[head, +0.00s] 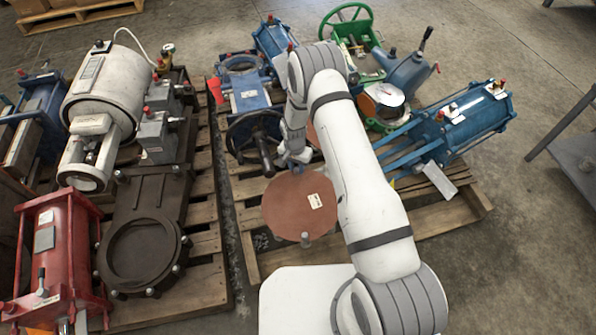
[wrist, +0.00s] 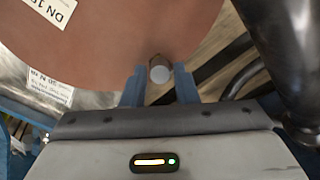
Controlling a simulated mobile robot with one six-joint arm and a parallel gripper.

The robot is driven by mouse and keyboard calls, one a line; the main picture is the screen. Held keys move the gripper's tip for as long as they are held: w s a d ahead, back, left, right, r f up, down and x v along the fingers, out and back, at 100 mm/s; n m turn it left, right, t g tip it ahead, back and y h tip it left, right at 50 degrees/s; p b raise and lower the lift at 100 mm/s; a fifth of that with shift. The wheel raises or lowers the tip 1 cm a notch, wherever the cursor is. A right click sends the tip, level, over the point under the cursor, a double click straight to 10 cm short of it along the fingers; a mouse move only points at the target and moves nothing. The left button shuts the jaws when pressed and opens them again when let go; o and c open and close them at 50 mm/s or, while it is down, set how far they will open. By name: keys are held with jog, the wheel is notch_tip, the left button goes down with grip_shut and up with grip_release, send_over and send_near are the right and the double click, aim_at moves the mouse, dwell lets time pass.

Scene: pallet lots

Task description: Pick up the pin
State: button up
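A pin (wrist: 159,70) with a pale round end shows in the wrist view at the edge of a reddish-brown disc (wrist: 120,40). My gripper (wrist: 160,78) is open, with one blue finger on each side of the pin. A narrow gap shows between the pin and each finger. In the head view my gripper (head: 296,161) is at the far edge of the same disc (head: 285,205), and it hides that pin. Another short grey peg (head: 304,239) stands at the disc's near edge.
A black handwheel (head: 255,135) on a blue valve stands just left of my gripper. A blue cylinder unit (head: 470,115) lies to the right on the same pallet (head: 475,205). A red-framed cylinder (head: 55,250) and dark gate valve (head: 140,250) occupy the left pallet. Open floor lies at right.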

grip_shut()
jog(key=shift+r, duration=0.1)
